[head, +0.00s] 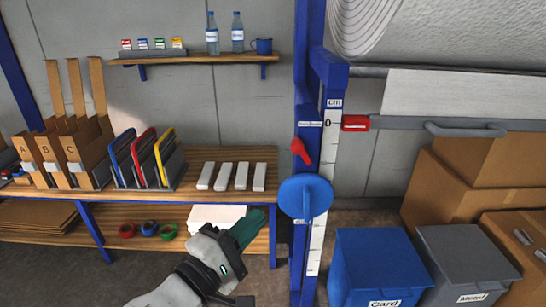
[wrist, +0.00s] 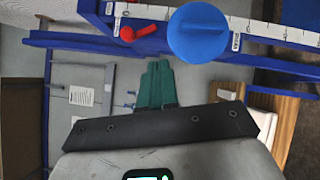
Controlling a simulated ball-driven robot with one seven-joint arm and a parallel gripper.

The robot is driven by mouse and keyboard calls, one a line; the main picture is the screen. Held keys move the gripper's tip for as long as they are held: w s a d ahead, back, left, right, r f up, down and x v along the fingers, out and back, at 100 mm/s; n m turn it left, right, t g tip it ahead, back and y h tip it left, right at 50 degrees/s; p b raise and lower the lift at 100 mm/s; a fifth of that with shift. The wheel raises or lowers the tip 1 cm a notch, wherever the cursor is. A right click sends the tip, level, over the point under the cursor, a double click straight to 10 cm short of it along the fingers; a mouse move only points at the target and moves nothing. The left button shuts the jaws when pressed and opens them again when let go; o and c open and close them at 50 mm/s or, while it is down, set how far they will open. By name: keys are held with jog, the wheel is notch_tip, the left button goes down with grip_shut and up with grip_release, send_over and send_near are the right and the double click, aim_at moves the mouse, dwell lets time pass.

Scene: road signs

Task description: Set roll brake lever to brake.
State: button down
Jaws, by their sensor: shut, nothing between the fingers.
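A small red lever (head: 300,151) sits on the blue upright post, above the large blue disc. It also shows in the wrist view (wrist: 142,32), left of the disc. I take it for the roll brake lever; small white labels sit near it, but their text is too small to read surely. In the head view its arm slants from the upper left to the lower right. My gripper (head: 258,219) has green fingers that are closed together and empty. It is apart from the lever, below and left of the disc. Its fingertips (wrist: 158,64) also show in the wrist view.
The blue disc (head: 305,196) juts from the post beside a white cm scale (head: 328,155). A red block (head: 355,123) sits on a grey horizontal bar. A wooden shelf bench (head: 225,155) with files stands left. Blue (head: 377,260) and grey bins (head: 462,262) stand right.

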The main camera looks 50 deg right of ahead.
aim_at(294, 152)
jog(key=shift+g+h, duration=0.5)
jog(key=shift+h, duration=0.3)
jog(key=a+r, duration=0.1)
jog(key=r, duration=0.1)
jog(key=w+a+r, duration=0.1)
jog(key=shift+w+a+r, duration=0.1)
jog(key=shift+a+r, duration=0.3)
jog(key=shift+d, duration=0.15)
jog(key=p+x, duration=0.3)
jog(key=x, duration=1)
jog(key=shift+d, duration=0.4)
jog(key=shift+d+r+m, duration=0.1)
jog(key=shift+m, duration=0.2)
